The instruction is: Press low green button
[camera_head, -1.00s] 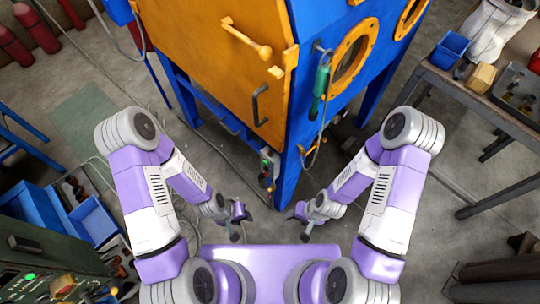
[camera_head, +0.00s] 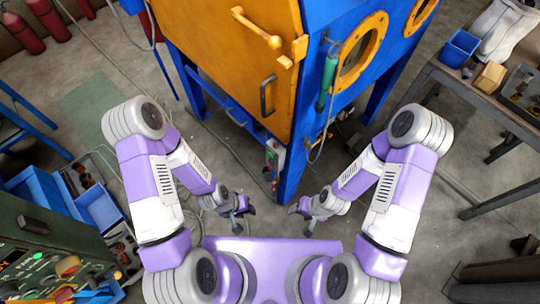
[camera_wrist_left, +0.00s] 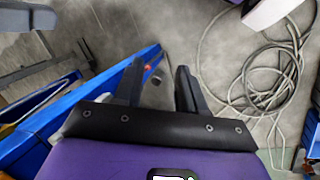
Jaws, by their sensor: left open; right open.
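A small grey control box (camera_head: 274,154) is mounted low at the front corner of the blue and orange blaster cabinet (camera_head: 240,60). Small greenish and red spots show on it, too small to tell apart as buttons. My left gripper (camera_head: 243,207) is open and empty, below and left of the box, apart from it. In the left wrist view, its two dark fingers (camera_wrist_left: 157,72) stand apart over the floor. A blue cabinet part (camera_wrist_left: 85,105) and a small reddish spot are nearby. My right gripper (camera_head: 298,208) is open and empty, below and right of the box.
A green console (camera_head: 50,235) with a lit green spot (camera_head: 38,256) stands at lower left, beside blue bins (camera_head: 98,207). A workbench (camera_head: 485,100) is at right. A cable (camera_wrist_left: 265,95) lies coiled on the floor. Open floor lies around the cabinet.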

